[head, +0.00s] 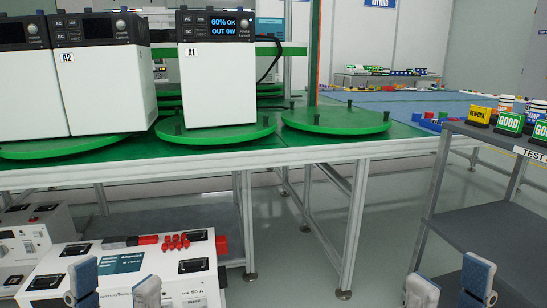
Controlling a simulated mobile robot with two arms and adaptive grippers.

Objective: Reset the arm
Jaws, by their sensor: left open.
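My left gripper (115,286) is at the bottom left edge of the head view, with its two blue-grey fingertips apart and nothing between them. It appears in front of a white box-shaped unit (120,262) below the green table. My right gripper (449,284) is at the bottom right, also with its fingertips apart and nothing between them. It appears over the grey floor, near the lower shelf of the right-hand cart. Only the fingertips of both grippers show; the arms are out of view.
White power units, A2 (101,85) and A1 (217,85), stand on green turntables on the green table (300,150). An empty turntable (336,117) is beside A1. The grey cart (480,235) at right holds GOOD (509,122) and REWORK (479,115) signs. Floor between is clear.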

